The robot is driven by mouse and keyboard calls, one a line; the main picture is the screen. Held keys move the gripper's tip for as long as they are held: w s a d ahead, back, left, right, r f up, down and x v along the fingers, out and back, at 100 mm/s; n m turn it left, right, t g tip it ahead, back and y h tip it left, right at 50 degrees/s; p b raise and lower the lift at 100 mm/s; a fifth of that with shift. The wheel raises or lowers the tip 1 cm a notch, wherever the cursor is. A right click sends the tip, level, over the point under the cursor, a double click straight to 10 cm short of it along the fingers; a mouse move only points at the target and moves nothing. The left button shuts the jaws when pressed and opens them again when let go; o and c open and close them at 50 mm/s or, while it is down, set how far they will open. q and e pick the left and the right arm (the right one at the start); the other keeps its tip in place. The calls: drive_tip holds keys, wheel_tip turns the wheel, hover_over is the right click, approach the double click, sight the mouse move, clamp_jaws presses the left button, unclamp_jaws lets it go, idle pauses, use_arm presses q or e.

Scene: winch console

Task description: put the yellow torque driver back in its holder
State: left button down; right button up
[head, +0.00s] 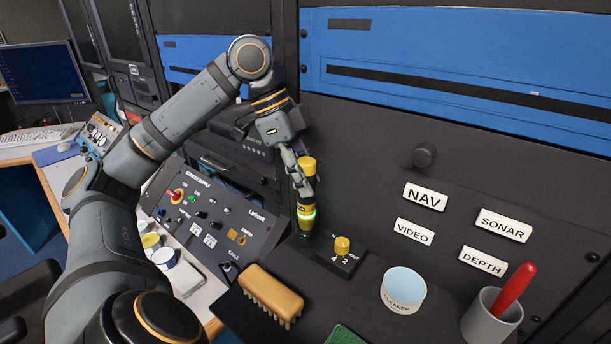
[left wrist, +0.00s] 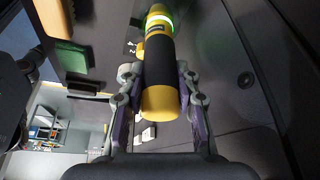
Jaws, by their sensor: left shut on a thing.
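The yellow torque driver (head: 306,214) has a black grip band and a glowing green ring near its lower end. It stands roughly upright, with its dark lower tip close to the black console top; I cannot tell whether it touches. My left gripper (head: 302,184) is shut around its middle. In the left wrist view the driver (left wrist: 161,60) lies between the two fingers of my left gripper (left wrist: 160,85), its yellow rounded end towards the camera. I cannot make out a separate holder; the place under the tip is hidden or too dark. My right gripper is not in view.
A black switch box with a yellow knob (head: 342,245) is just right of the driver's tip. A wooden brush (head: 271,292), a cleaner tub (head: 403,288) and a grey cup (head: 490,318) with a red-handled thing stand nearby. A control panel (head: 205,222) is left; a dark wall rises behind.

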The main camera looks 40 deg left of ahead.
use_arm(q)
drive_tip(key=c, duration=0.9)
unclamp_jaws()
